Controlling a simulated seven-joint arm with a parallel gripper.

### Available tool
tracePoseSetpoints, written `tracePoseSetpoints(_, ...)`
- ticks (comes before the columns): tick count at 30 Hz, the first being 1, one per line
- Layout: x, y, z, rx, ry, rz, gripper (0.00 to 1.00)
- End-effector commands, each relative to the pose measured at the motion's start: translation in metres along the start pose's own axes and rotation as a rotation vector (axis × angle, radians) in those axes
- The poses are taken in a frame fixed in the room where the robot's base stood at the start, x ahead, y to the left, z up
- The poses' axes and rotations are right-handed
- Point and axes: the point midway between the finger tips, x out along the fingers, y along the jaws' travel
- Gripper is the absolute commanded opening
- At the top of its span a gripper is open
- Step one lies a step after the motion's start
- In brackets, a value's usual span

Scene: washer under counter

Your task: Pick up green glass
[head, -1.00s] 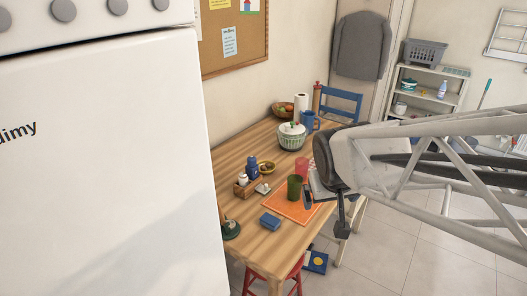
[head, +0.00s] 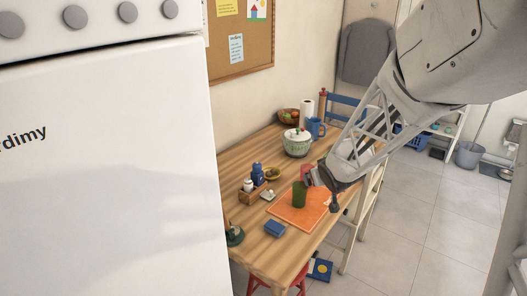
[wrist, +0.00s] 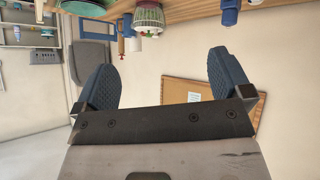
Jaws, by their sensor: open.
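The green glass (head: 299,195) stands upright on an orange mat (head: 297,217) on the wooden table. A red glass (head: 306,171) shows just behind it, partly hidden. My gripper (head: 317,184) is close to the right of the green glass in the head view, overlapping the mat's right side. Whether it touches the glass cannot be told. In the wrist view my gripper (wrist: 165,78) has its two blue fingers wide apart, with nothing between them. The green glass cannot be made out for sure in that tilted, upside-down view.
A blue box (head: 275,229) lies left of the mat. A wooden caddy (head: 253,193), a lidded pot (head: 297,142), a blue mug (head: 316,127) and a fruit bowl (head: 288,116) are also on the table (head: 262,262). A white appliance (head: 110,190) fills the left.

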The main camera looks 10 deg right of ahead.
Motion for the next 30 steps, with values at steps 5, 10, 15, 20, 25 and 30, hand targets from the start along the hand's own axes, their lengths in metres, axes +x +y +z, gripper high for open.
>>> tracePoseSetpoints(5,0.044,0.003,0.005,-0.015,0.072,-0.054,0.97)
tracePoseSetpoints(10,0.081,0.003,0.013,-0.023,0.146,-0.117,0.97)
tracePoseSetpoints(15,0.115,0.001,0.025,-0.023,0.215,-0.191,0.97)
tracePoseSetpoints(20,0.141,-0.003,0.038,-0.017,0.274,-0.261,0.97)
tracePoseSetpoints(25,0.157,-0.006,0.049,-0.008,0.318,-0.315,0.97)
tracePoseSetpoints(30,0.163,-0.007,0.053,-0.004,0.335,-0.337,0.97)
